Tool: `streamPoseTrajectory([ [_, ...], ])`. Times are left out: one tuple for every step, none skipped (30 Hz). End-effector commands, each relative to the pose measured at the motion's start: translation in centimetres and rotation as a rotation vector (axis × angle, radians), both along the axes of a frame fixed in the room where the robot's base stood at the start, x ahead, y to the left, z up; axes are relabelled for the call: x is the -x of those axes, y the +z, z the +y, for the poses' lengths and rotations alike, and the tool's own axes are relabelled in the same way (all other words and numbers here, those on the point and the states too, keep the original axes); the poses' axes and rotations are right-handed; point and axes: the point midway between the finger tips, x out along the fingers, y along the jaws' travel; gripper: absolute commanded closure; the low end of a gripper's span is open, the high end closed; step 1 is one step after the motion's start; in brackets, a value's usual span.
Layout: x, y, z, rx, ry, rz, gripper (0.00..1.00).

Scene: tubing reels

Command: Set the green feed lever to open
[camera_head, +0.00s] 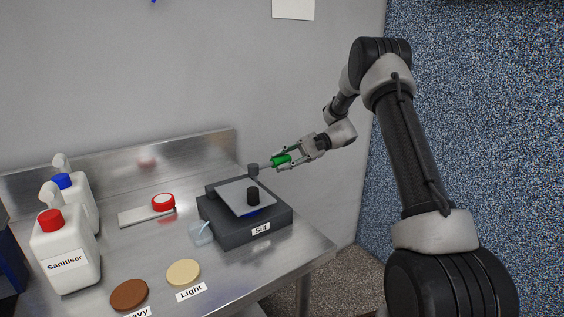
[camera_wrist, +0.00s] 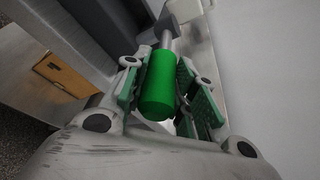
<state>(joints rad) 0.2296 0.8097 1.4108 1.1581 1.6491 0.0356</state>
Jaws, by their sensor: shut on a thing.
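The green feed lever (camera_head: 281,160) is a green cylindrical handle on a grey metal rod. The rod runs from a grey pivot (camera_head: 253,169) at the back right of the dark grey machine (camera_head: 270,228) and sticks out to the right. My gripper (camera_head: 289,159) is shut around the green handle. In the wrist view the green handle (camera_wrist: 160,84) lies between the two finger pads of my gripper (camera_wrist: 172,92), its end facing the camera. No open or closed marking for the lever is readable.
A red-and-white round item (camera_head: 163,202), a tan disc (camera_head: 183,272), a brown disc (camera_head: 129,295) and bottles (camera_head: 65,250) stand on the steel bench. A wall rises behind.

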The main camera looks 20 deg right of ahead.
Motion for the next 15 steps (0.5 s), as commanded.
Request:
streamPoseTrajectory([
  [-0.07, -0.10, -0.03, 0.001, 0.012, 0.000, 1.00],
  [-0.08, -0.09, -0.03, 0.001, 0.020, 0.000, 1.00],
  [-0.07, -0.06, -0.02, 0.000, 0.029, 0.000, 1.00],
  [-0.07, -0.04, -0.02, 0.001, 0.035, -0.001, 1.00],
  [-0.05, -0.04, -0.02, 0.001, 0.039, 0.000, 1.00],
  [-0.04, -0.04, -0.01, 0.001, 0.045, 0.000, 1.00],
  [-0.04, -0.04, -0.01, 0.002, 0.047, 0.000, 1.00],
  [-0.04, -0.04, -0.01, 0.001, 0.049, -0.001, 1.00],
  [-0.04, -0.03, -0.01, 0.001, 0.051, -0.001, 1.00],
  [-0.04, -0.03, 0.00, 0.001, 0.052, -0.001, 1.00],
  [-0.04, -0.03, 0.00, 0.001, 0.052, -0.001, 1.00],
  [-0.04, -0.03, 0.01, 0.001, 0.054, -0.001, 1.00],
  [-0.05, -0.02, 0.01, 0.000, 0.053, -0.001, 1.00],
  [-0.05, -0.02, 0.01, 0.001, 0.052, -0.001, 1.00],
  [-0.05, -0.02, 0.01, 0.001, 0.052, -0.001, 1.00],
])
